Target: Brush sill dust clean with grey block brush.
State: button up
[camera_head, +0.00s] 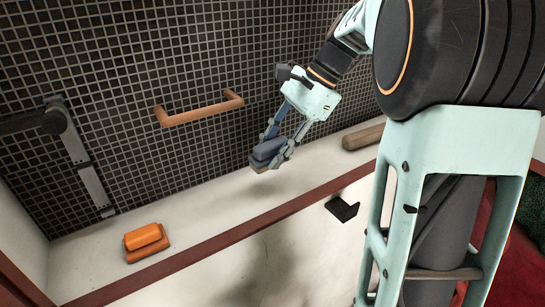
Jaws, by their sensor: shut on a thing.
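My gripper (277,146) is shut on a grey-blue block brush (265,151), with a finger on each side of it. The brush has a tan underside, facing down towards the sill. The brush appears over the back part of the pale sill (205,205), near the tiled wall. I cannot tell whether it touches the sill. No distinct dust patch can be made out on the sill; the area behind the brush and fingers is hidden.
An orange block-shaped object (147,242) lies at the sill's left end. A brown rounded object (363,136) lies at the right. An orange bar handle (200,109) juts from the wall above. A black bracket (342,209) sits below the red-brown front edge. The sill's middle looks clear.

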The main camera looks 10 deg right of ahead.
jog(key=shift+r, duration=0.9)
jog(key=shift+s+a, duration=0.1)
